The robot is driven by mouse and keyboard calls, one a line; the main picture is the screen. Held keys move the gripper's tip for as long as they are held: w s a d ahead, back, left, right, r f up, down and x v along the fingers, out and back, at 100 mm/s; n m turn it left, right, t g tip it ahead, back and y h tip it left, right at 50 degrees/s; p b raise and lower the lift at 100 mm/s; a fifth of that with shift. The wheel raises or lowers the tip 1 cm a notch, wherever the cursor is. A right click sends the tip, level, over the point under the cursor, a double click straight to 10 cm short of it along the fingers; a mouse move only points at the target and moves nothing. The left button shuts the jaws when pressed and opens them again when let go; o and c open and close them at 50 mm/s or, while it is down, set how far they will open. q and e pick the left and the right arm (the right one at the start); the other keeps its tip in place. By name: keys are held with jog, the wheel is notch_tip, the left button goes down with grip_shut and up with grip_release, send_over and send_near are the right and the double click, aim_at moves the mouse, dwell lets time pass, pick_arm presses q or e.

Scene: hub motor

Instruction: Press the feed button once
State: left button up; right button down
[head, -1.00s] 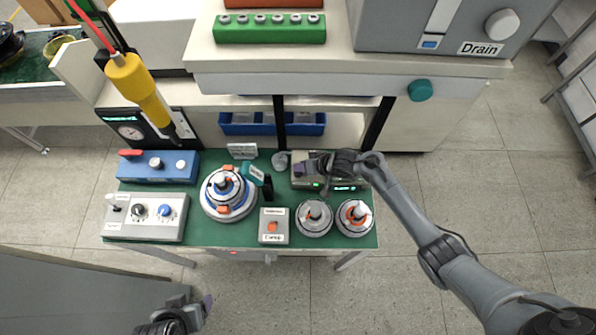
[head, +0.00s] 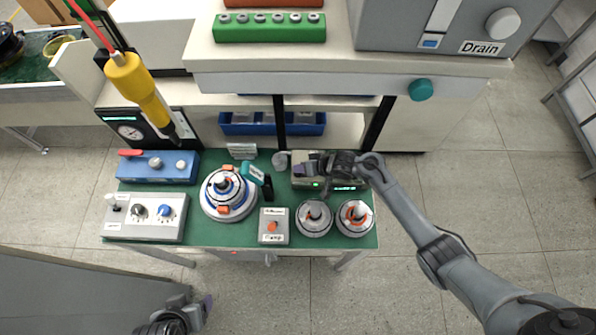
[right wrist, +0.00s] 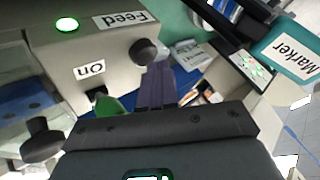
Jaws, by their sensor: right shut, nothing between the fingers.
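The grey feed box (head: 341,184) stands at the back right of the green bench, partly hidden under my right gripper. In the right wrist view its face carries the Feed label (right wrist: 119,20), the On label (right wrist: 90,69), a lit green round button (right wrist: 67,24) and a dark round knob-like button (right wrist: 143,51). I cannot tell which control the Feed label names. My right gripper (right wrist: 156,85) is shut and empty, its purple fingertips close to the dark button; contact is unclear. It also shows in the head view (head: 300,170). My left gripper (head: 205,305) is low, away from the bench; its jaw state is unclear.
A teal marker tool (head: 253,173) stands left of the box and also shows in the right wrist view (right wrist: 295,52). Two round hubs (head: 314,218) and the Clamp box (head: 274,238) are in front. A larger motor hub (head: 228,205) stands to the left.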

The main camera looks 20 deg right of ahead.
jog(key=shift+f, duration=0.45)
dwell(0.6)
jog(key=shift+r+p, duration=0.9)
jog(key=shift+r, duration=0.15)
notch_tip(320, 180, up, 5)
jog(key=p, duration=0.5)
jog(key=shift+s, duration=0.15)
dwell(0.6)
